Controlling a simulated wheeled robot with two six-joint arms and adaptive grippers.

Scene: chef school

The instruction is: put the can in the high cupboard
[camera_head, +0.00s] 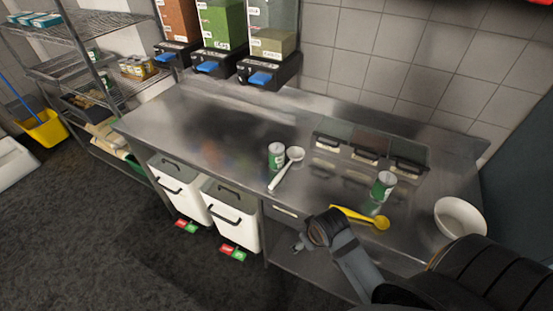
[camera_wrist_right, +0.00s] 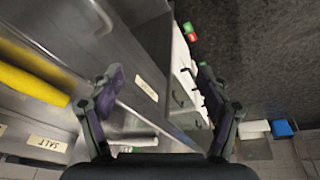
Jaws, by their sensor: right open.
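Two green cans with pale lids stand upright on the steel counter (camera_head: 235,133). One can (camera_head: 276,156) is near the middle, beside a white ladle. The other can (camera_head: 384,186) is further right, behind a yellow spoon. My right gripper (camera_head: 300,246) is at the counter's front edge, apart from both cans. In the right wrist view its fingers (camera_wrist_right: 160,82) are spread and hold nothing. No high cupboard shows, and my left gripper is not in view.
The white ladle (camera_head: 286,170), yellow spoon (camera_head: 362,218) and white bowl (camera_head: 461,216) lie on the counter. Dispensers (camera_head: 221,68) stand at the back left. White bins (camera_head: 230,213) are under the counter. A wire shelf (camera_head: 65,36) stands at left. The counter's left part is clear.

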